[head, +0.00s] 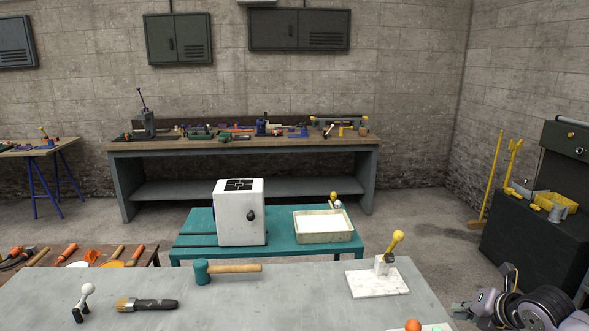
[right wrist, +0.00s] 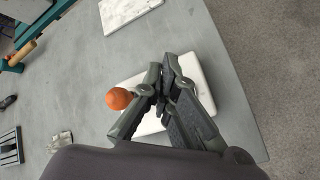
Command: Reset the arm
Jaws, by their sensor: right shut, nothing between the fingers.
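My right gripper (head: 464,310) shows at the lower right in the head view, just past the right edge of the grey table (head: 250,292). In the right wrist view its fingers (right wrist: 163,88) are closed together with nothing between them. Below them lies a white plate (right wrist: 188,66), partly hidden by the fingers. The ball (head: 413,325) also shows at the bottom edge of the head view. My left gripper is not in view.
A white base with a yellow-knobbed lever (head: 396,241), a teal mallet (head: 203,273), a brush (head: 147,305) and a white-knobbed lever (head: 87,290) are on the grey table. A teal table behind holds a white box (head: 240,205) and a tray (head: 323,238).

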